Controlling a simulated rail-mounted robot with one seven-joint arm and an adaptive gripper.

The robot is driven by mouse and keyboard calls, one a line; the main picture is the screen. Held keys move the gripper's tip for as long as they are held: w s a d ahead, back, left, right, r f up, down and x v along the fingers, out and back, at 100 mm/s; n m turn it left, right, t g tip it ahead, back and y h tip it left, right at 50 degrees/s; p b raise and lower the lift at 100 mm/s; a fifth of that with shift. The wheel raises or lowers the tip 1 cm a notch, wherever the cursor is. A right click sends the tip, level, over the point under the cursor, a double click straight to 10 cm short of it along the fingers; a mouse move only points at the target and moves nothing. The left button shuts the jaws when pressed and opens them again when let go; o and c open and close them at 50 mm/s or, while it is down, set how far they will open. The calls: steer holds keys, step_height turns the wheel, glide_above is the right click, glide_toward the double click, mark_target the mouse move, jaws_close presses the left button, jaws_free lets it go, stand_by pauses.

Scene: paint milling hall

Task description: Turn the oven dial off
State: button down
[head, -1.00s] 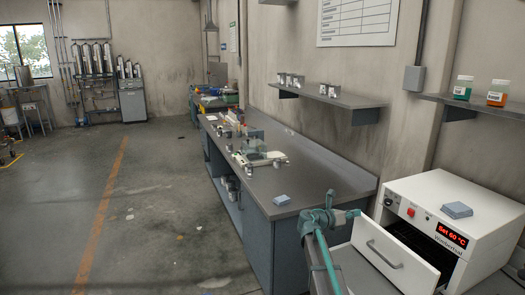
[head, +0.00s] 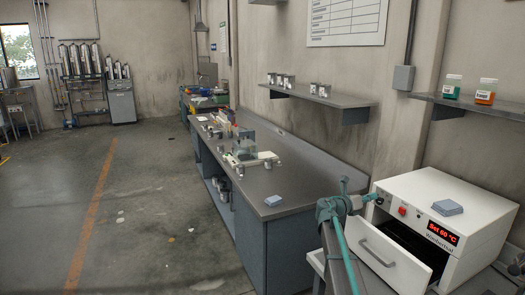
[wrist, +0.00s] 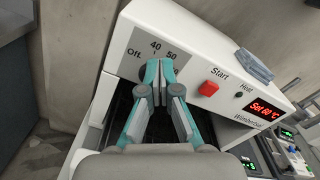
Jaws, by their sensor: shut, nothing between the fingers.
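The white oven (head: 455,208) stands at the right in the head view, its red display (head: 443,233) reading "Set 60 °C". In the wrist view the panel shows "Off", "40" and "50" around the dark dial (wrist: 143,73). The dial is mostly hidden behind the fingertips, so I cannot tell its pointer position. My gripper (wrist: 160,70) is shut, with its teal fingertips together right at the dial; I cannot tell whether they touch it. In the head view my gripper (head: 366,199) reaches the panel's left end.
A red Start button (wrist: 208,88) sits right of the dial. The oven's front drawer (head: 385,253) is pulled out below the panel. A blue-grey block (head: 447,207) lies on the oven top. The grey workbench (head: 290,188) stands to the left, with another small block (head: 272,200) on it.

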steer(key=shift+p+x, duration=0.65)
steer(key=shift+x, duration=0.85)
steer(key=shift+f, duration=0.15)
steer(key=shift+w+a+f+p, duration=0.1)
steer(key=shift+w+a+p, duration=0.1)
steer(key=shift+w+p, duration=0.3)
steer(key=shift+w+a+f+p, duration=0.15)
steer(key=shift+w+p, duration=0.15)
steer(key=shift+p, duration=0.35)
steer(key=shift+w+a+f, duration=0.1)
steer(key=shift+w+f, duration=0.05)
steer(key=shift+f, duration=0.25)
steer(key=shift+w+r+p, duration=0.1)
steer(key=shift+p, duration=0.25)
